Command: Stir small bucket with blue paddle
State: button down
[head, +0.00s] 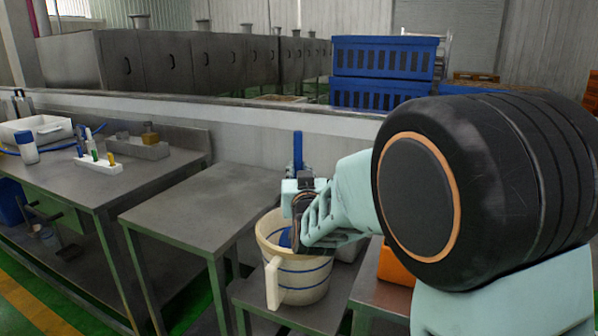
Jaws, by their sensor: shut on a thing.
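The small bucket (304,278) is cream-coloured with thin blue bands and a handle on its left side. It stands upright on a low metal table. My gripper (300,204) is above the bucket's back rim area and is shut on the blue paddle (298,150). The paddle's handle stands upright above the gripper. A blue part of it (285,238) shows inside the bucket opening. The paddle's lower end and the bucket's contents are mostly hidden by my gripper and the bucket wall.
A bare metal table (205,195) stands left of the bucket. An orange container (396,266) is right of the bucket, partly behind my arm. Blue crates (384,58) stand behind the low wall.

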notch_tip(320, 180, down, 6)
jog(key=b, duration=0.5)
jog(key=shift+f+b, duration=0.2)
jog(key=shift+b, duration=0.15)
